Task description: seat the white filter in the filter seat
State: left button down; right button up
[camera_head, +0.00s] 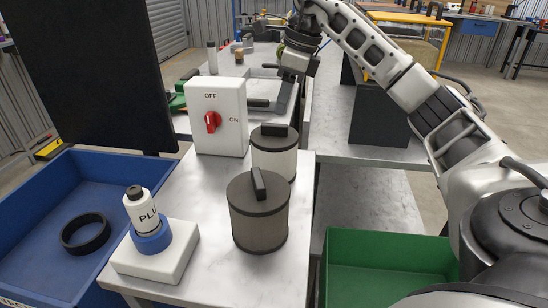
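The white filter (274,158) is a pale cylinder with a dark lid and dark handle bar, standing on the metal table behind a grey-brown filter (260,222). The grey-brown filter has the same lid and handle and hides part of it. I cannot make out for sure which thing is the filter seat. My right gripper (266,88) is beyond the white filter, to the right of the switch box. Its fingers look spread, with nothing visible between them. My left gripper is not in view.
A white block (150,262) holds a labelled bottle (141,208) in a blue ring. A blue bin (38,215) with a black ring (86,233) is left; a green bin (385,245) is right.

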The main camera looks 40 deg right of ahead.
aim_at(275, 125)
jog(key=shift+x, duration=3.05)
jog(key=shift+s+r, duration=0.1)
grip_shut()
